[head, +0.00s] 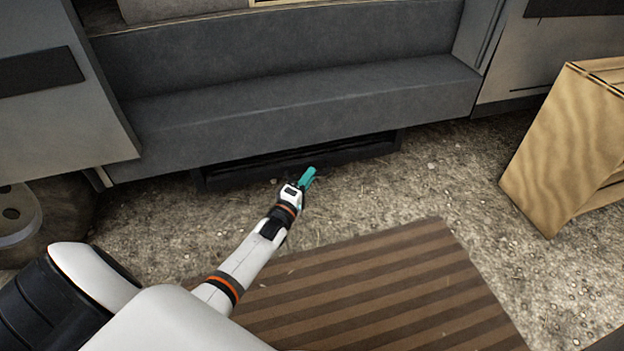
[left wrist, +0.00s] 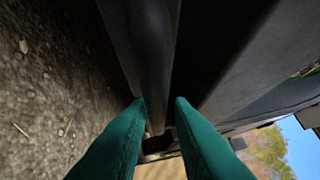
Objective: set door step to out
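The door step (head: 350,153) is a dark, flat slab low under the van's grey sill, just above the gravel. In the left wrist view the step's dark front bar (left wrist: 150,50) runs between the two teal fingertips (left wrist: 160,102). The fingers are apart, with the bar in the gap; a thin gap seems to show at the right finger. Firm contact cannot be made out. My right gripper is not in view.
The grey sill (head: 300,105) overhangs the step. A wooden crate (head: 560,150) stands on the gravel at the right. A brown striped mat (head: 390,290) lies in front. A wheel (head: 30,220) is at the left.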

